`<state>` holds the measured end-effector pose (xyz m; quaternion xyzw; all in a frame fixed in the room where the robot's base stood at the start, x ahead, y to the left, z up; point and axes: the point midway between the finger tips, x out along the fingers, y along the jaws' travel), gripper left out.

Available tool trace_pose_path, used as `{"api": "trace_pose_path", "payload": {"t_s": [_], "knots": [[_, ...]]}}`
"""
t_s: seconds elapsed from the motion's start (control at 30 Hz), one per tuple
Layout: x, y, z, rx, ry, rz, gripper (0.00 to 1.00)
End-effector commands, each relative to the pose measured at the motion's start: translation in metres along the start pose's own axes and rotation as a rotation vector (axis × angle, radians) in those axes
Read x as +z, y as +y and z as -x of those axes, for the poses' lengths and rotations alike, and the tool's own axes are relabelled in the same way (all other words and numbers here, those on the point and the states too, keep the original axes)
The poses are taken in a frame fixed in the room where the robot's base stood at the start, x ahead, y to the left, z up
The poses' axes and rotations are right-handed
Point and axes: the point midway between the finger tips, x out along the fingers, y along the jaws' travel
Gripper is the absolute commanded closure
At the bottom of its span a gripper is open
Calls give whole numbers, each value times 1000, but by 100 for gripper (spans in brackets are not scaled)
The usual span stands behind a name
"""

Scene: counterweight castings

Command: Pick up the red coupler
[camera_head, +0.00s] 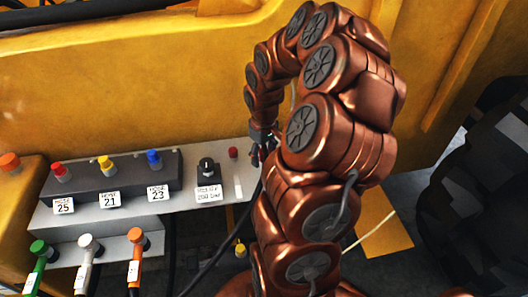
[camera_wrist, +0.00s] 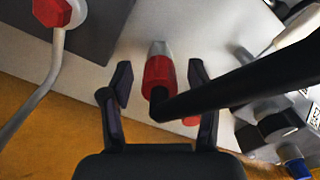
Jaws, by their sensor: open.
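The red coupler (camera_wrist: 158,76) has a silver tip and a thick black hose, and lies over the pale panel in the wrist view. My gripper (camera_wrist: 160,88) is open, with one dark finger on each side of the coupler. Gaps show between the fingers and the coupler, so it is not clamped. In the head view my gripper (camera_head: 264,142) is at the right end of the grey panel, small and partly hidden by my arm. I cannot make out the coupler there.
A grey block (camera_head: 120,185) carries red, yellow and blue fittings above labels 25, 21 and 23. A black knob (camera_head: 207,167) and small red part (camera_head: 233,153) are beside it. Green, white and orange couplers (camera_head: 135,243) stand below. A yellow body (camera_head: 130,90) rises behind. The black hose crosses my right finger's side.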

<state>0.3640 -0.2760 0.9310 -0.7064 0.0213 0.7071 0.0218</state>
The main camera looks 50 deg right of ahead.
Motion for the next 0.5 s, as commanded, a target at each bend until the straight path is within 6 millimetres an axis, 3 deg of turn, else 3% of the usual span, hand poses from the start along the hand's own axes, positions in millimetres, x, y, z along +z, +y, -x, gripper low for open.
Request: {"api": "trace_pose_path", "payload": {"t_s": [0.33,0.5], "knots": [[0,0,-8,1,1,-1,40],[0,0,-8,1,1,0,58]]}}
